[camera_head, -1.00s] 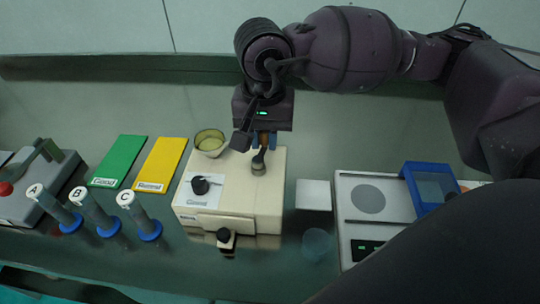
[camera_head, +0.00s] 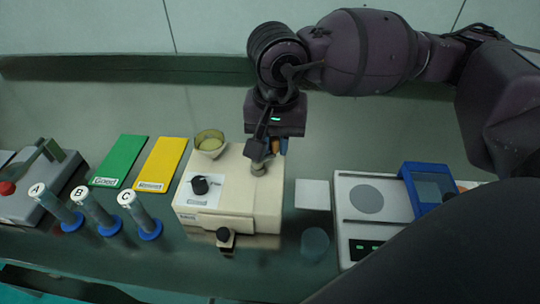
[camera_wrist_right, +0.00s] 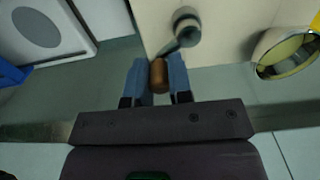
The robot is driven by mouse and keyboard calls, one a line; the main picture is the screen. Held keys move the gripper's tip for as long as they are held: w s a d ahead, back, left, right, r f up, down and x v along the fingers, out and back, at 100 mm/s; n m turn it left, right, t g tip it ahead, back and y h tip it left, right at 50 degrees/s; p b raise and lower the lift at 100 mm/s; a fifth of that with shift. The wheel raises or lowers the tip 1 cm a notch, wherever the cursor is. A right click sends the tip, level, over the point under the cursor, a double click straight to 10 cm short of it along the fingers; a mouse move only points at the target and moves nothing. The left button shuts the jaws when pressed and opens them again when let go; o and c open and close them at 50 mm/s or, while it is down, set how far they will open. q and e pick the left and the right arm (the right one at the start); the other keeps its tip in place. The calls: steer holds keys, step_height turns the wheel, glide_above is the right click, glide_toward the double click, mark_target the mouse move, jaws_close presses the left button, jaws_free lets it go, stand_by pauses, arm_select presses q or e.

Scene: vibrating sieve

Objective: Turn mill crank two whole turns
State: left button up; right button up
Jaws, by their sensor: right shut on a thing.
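The mill (camera_head: 230,222) is a beige box in the middle of the bench, with a black knob (camera_head: 200,186) on its top panel. Its crank hub (camera_head: 258,167) sits on the top right of the box. My right gripper (camera_head: 277,147) points down over the back right corner of the mill. In the right wrist view its blue fingers (camera_wrist_right: 160,78) are shut around the brown crank handle (camera_wrist_right: 158,76). The crank's grey hub (camera_wrist_right: 187,28) shows just beyond the handle. My left gripper is not in view.
A small bowl (camera_head: 209,145) stands at the mill's back left. Green (camera_head: 118,162) and yellow (camera_head: 162,165) cards and several labelled tubes (camera_head: 93,210) lie left. A clear cup (camera_head: 314,244), white square (camera_head: 312,194), scale (camera_head: 385,228) and blue-framed box (camera_head: 430,187) are right.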

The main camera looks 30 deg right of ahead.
steer(key=shift+s, duration=0.1)
stand_by(0.3)
steer(key=shift+s+a, duration=0.3)
steer(key=shift+s, duration=0.45)
steer(key=o, duration=0.8)
steer(key=shift+w, duration=0.1)
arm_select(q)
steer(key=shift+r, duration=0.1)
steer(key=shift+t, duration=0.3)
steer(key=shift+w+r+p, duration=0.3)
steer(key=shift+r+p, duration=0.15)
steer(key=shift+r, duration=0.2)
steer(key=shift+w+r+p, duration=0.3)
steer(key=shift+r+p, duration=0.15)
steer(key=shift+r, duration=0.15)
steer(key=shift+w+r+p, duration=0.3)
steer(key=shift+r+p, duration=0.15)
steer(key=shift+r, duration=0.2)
arm_select(e)
step_height(320, 180, up, 7)
steer(key=shift+f, duration=0.1)
